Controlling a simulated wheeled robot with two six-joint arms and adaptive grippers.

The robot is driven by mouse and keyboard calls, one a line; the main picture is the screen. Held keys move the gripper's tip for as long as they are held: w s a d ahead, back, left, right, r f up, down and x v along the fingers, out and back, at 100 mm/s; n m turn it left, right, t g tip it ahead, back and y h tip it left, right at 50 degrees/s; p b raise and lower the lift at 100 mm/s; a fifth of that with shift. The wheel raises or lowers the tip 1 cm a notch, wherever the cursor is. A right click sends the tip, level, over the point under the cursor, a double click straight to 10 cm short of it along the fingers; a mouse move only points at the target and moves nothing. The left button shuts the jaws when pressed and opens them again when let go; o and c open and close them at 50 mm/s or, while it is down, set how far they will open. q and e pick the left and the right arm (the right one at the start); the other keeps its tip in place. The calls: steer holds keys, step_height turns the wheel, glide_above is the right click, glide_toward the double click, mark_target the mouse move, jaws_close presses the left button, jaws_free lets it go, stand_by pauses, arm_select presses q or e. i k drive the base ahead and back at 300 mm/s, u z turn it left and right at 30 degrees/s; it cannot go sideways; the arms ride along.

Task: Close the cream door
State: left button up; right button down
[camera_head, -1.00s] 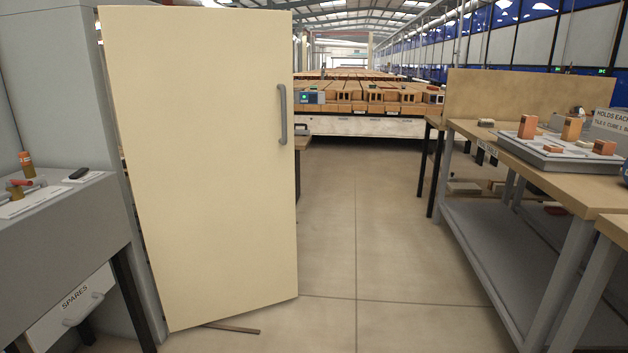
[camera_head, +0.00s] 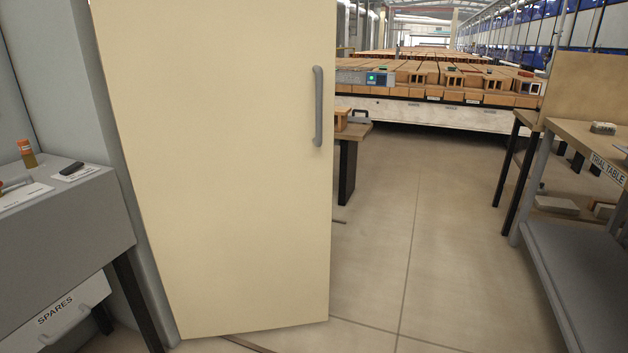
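The cream door (camera_head: 220,170) fills the left middle of the head view. It is a tall flat panel standing open, with its left edge at the grey cabinet side (camera_head: 95,110) and its right edge free over the floor. A grey vertical bar handle (camera_head: 318,106) is fixed near its right edge, in the upper half. What lies behind the door is hidden. Neither of my grippers is in view, and nothing touches the door or its handle.
At left stands a grey bench (camera_head: 70,220) with a drawer marked SPARES (camera_head: 62,315). At right is the trial table (camera_head: 590,150) with a lower shelf. A brick conveyor (camera_head: 440,110) crosses the back. A small table (camera_head: 350,150) shows behind the door. The floor (camera_head: 410,230) between is clear.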

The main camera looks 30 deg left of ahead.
mark_target(224, 111)
steer(key=u, duration=0.6)
steer(key=i, duration=0.75)
steer(key=u, duration=0.85)
